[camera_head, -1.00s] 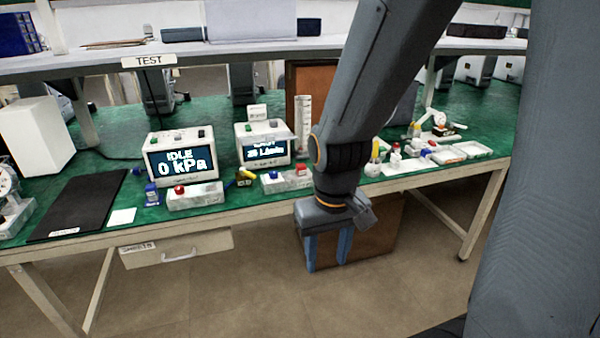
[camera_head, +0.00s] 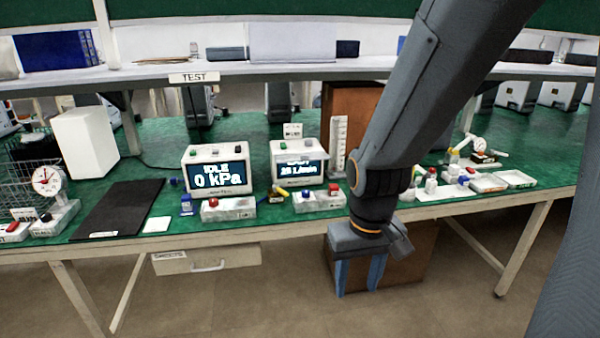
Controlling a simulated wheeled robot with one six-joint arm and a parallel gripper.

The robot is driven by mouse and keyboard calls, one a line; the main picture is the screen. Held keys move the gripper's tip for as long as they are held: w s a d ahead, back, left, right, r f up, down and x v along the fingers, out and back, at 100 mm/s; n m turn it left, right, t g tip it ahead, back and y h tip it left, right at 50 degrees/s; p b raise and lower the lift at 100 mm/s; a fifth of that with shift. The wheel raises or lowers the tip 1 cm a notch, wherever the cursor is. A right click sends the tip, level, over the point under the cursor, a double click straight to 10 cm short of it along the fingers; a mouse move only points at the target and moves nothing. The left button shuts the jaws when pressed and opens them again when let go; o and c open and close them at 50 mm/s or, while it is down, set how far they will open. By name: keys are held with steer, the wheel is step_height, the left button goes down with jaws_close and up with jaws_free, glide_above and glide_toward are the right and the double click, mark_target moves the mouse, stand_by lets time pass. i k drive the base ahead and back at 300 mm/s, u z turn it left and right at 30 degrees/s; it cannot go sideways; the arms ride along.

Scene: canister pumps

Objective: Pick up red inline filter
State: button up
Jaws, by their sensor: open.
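Several small red parts are in view, and I cannot tell which one is the red inline filter. One red round part (camera_head: 213,202) is on a pale block in front of the IDLE display. Another red part (camera_head: 333,189) is on the right end of a second pale block. A red part (camera_head: 13,227) is at the far left, and a small red-topped item (camera_head: 431,172) stands right of my arm. My gripper (camera_head: 358,278) is open and empty, its blue fingers pointing down in front of the bench edge, apart from all of them. My arm hides part of the bench.
The green bench (camera_head: 290,228) carries a 0 kPa display box (camera_head: 220,202), a second display box (camera_head: 299,162), a black mat (camera_head: 118,208) and a dial gauge (camera_head: 46,180). White trays (camera_head: 514,178) lie at the right. A shelf (camera_head: 270,72) runs above. A brown box (camera_head: 410,255) stands below.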

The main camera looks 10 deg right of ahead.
mark_target(332, 189)
steer(key=z, duration=0.5)
steer(key=i, duration=1.35)
steer(key=z, duration=0.05)
